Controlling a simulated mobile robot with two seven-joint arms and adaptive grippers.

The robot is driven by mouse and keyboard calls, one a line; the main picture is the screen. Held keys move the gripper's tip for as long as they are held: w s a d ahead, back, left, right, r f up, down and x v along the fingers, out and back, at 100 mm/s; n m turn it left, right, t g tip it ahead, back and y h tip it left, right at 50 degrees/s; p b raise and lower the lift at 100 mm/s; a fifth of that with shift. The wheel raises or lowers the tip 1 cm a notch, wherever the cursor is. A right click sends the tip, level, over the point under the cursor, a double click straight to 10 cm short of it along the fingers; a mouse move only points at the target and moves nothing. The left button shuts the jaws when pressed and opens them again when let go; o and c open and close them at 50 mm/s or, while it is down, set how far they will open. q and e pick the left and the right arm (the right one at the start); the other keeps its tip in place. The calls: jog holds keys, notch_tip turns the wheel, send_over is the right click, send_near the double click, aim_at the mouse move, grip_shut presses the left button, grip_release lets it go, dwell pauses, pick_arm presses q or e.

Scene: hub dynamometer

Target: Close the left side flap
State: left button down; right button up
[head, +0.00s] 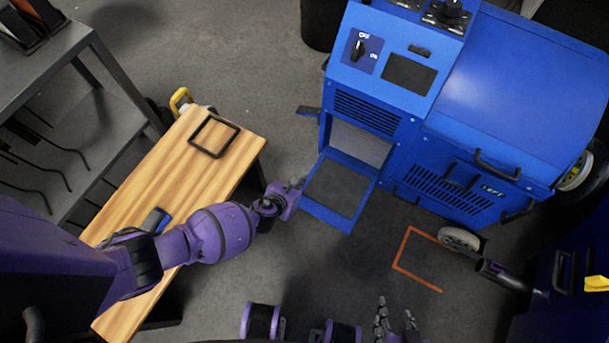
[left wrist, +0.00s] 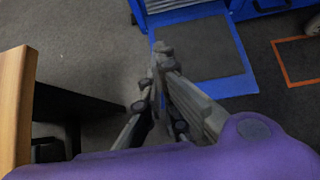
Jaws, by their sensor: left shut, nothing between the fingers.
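A blue machine (head: 365,117) stands right of centre in the head view. A blue-framed flap with a dark grey inner face (head: 338,188) hangs open at the foot of its opening, swung outward and low. The flap also fills the upper middle of the left wrist view (left wrist: 203,58). A side panel marked LEFT (head: 460,190) with black handles and vents looks flush. My left gripper (head: 297,186) is shut and empty, close to the flap's left edge; contact cannot be told. My right gripper (head: 396,312) shows at the bottom edge, fingers apart.
A wooden bench (head: 222,182) with a black square frame (head: 213,136) stands left, under my left arm. A grey shelf (head: 60,100) is at far left. An orange floor outline (head: 402,250) and a wheel (head: 460,239) lie right of the flap. Floor before the flap is clear.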

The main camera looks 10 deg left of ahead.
pick_arm(q)
jog(key=shift+s+a+r, duration=0.1)
jog(key=shift+s+a, duration=0.05)
jog(key=shift+s, duration=0.35)
pick_arm(e)
jog(key=shift+s+d+f, duration=0.15)
jog(key=shift+s, duration=0.2)
